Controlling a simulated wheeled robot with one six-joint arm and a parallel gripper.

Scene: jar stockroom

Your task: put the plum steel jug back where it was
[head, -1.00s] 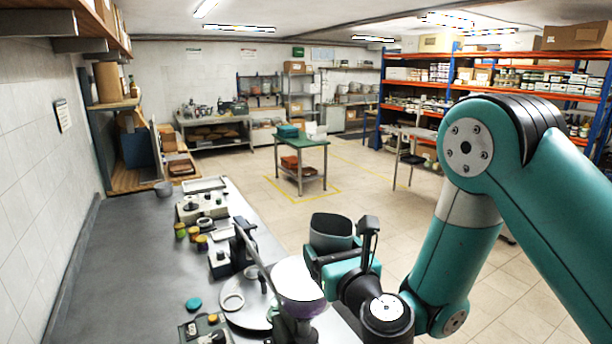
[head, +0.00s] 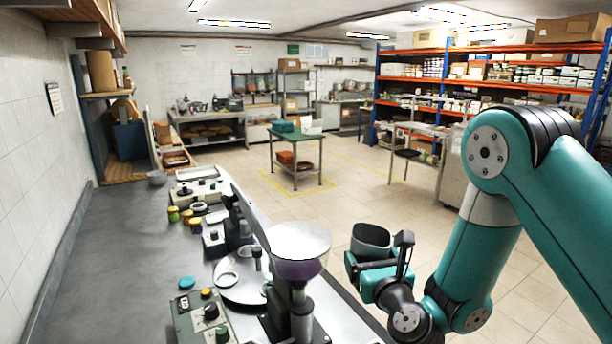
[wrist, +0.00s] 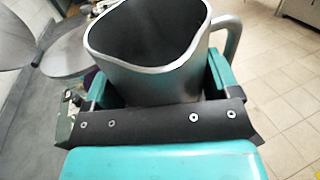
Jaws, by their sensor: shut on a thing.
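My gripper (head: 375,268) is shut on a steel jug (head: 371,240), held upright in the air to the right of the bench. In the wrist view the jug (wrist: 150,75) is between the two fingers, with its wavy open rim up and its handle on the right. Its inside looks dark and empty, and its visible outside looks grey rather than plum; its lower part is hidden by my gripper (wrist: 155,115). No empty place for the jug can be made out for certain.
The grey bench (head: 110,250) runs along the left wall, with a hopper machine with a purple part (head: 299,268), a control box (head: 203,320) and small jars (head: 180,215). A green-topped table (head: 297,135) and an orange-and-blue rack (head: 480,80) stand beyond. Floor between is clear.

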